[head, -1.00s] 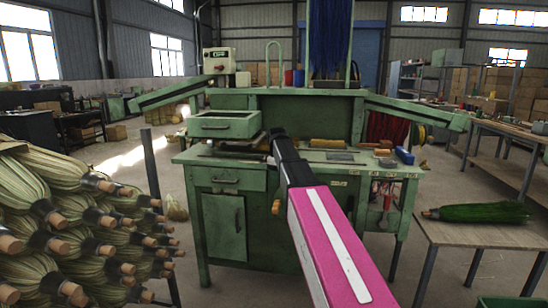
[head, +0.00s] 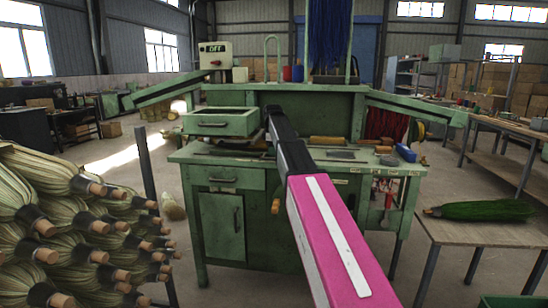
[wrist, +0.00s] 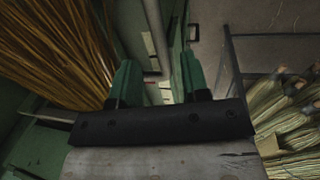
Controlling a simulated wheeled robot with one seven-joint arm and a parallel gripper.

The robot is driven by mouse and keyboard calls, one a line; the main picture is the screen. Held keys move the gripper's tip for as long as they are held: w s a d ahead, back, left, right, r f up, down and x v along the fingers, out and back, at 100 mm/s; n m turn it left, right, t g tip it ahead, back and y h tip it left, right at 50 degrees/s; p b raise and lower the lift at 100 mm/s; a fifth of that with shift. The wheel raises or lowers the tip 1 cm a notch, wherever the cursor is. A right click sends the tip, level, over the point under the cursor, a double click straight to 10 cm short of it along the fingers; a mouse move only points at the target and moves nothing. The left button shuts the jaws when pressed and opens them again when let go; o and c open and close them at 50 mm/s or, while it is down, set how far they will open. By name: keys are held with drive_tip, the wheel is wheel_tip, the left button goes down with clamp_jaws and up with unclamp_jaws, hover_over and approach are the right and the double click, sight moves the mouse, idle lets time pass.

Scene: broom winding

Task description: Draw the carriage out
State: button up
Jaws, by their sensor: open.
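The green winding bench (head: 320,100) stands ahead. A green box-like unit with a front handle (head: 220,122) sits on its left top; I cannot tell whether this is the carriage. My arm reaches forward over the bench top, its dark end beside the right side of that unit. My gripper is hidden behind the arm in the head view. In the wrist view my gripper (wrist: 158,75) shows two green fingers, apart and empty. A pale metal bar (wrist: 152,40) shows beyond and between them, with no clear contact.
Brooms with wooden handle ends (head: 75,225) are stacked at the left. A table with a green bristle bundle (head: 485,211) stands at the right. Yellowish bristles (wrist: 60,45) show close at the left in the wrist view.

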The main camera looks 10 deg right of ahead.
drive_tip(key=shift+w+d+f, duration=0.1)
drive_tip(key=shift+w+f, duration=0.05)
drive_tip(key=shift+f, duration=0.7)
drive_tip(key=shift+w+f, duration=0.15)
drive_tip(key=shift+f, duration=0.7)
clamp_jaws()
drive_tip(key=shift+d, duration=0.1)
drive_tip(key=s+d, duration=0.3)
drive_tip(key=d, duration=0.8)
drive_tip(key=s+d, duration=0.4)
drive_tip(key=d, duration=0.7)
drive_tip(key=s+d, duration=0.4)
drive_tip(key=d, duration=0.7)
drive_tip(key=shift+d, duration=0.35)
unclamp_jaws()
